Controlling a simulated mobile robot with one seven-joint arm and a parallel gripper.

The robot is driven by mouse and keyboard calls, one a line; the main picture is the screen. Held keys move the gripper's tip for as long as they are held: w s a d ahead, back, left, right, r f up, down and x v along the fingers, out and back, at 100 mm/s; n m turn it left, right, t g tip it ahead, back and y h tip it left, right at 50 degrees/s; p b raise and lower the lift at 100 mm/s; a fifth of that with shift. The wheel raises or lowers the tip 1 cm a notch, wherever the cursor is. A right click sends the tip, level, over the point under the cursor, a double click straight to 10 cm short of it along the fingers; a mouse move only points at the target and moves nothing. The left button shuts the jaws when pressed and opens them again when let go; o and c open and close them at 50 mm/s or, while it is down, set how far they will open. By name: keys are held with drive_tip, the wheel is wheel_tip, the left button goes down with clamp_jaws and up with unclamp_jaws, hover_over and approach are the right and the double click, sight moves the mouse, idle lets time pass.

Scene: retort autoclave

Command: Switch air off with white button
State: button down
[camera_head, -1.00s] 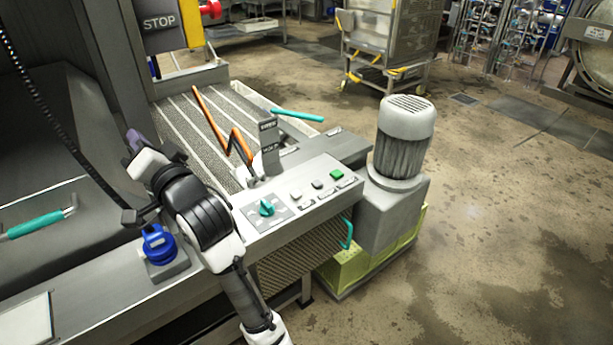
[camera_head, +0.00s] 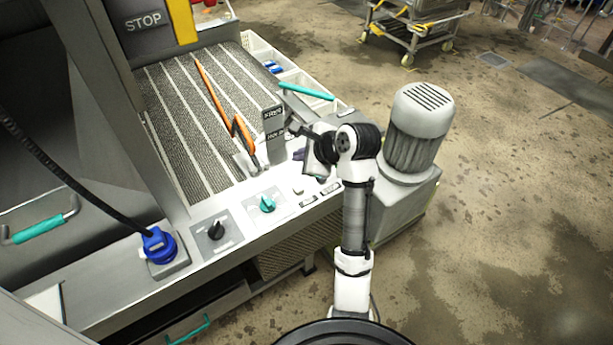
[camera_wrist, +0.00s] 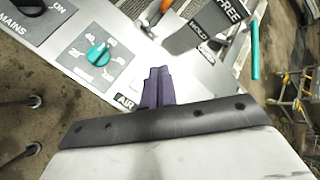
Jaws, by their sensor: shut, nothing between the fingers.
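The white button (camera_head: 298,189) sits on the grey control panel, right of the teal rotary knob (camera_head: 267,204). In the wrist view the teal knob (camera_wrist: 97,53) is left of my gripper (camera_wrist: 157,72), whose purple fingers are shut and empty. The fingers point at the panel beside a label (camera_wrist: 127,102) reading AIR, partly covered. The white button cannot be made out in the wrist view, and contact with the panel cannot be told. In the head view my arm hides the fingertips and the green button.
A black MAINS switch (camera_head: 216,230) and a blue plug (camera_head: 159,245) are further left on the panel. A grey motor (camera_head: 419,125) is to the right. Open floor lies beyond it.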

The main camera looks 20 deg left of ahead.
drive_tip(key=shift+s, duration=0.1)
drive_tip(key=shift+f, duration=0.15)
drive_tip(key=b, duration=0.9)
hover_over(302, 190)
wheel_tip(302, 190, down, 7)
drive_tip(key=shift+r, duration=0.2)
drive_tip(key=shift+f, duration=1)
drive_tip(key=shift+p, duration=0.4)
idle(0.4)
drive_tip(key=shift+f, duration=0.4)
drive_tip(key=shift+f+p, duration=0.3)
drive_tip(key=shift+f, duration=0.25)
idle(0.7)
drive_tip(key=shift+r, duration=0.15)
drive_tip(key=shift+r+p, duration=0.8)
drive_tip(key=shift+p, duration=0.65)
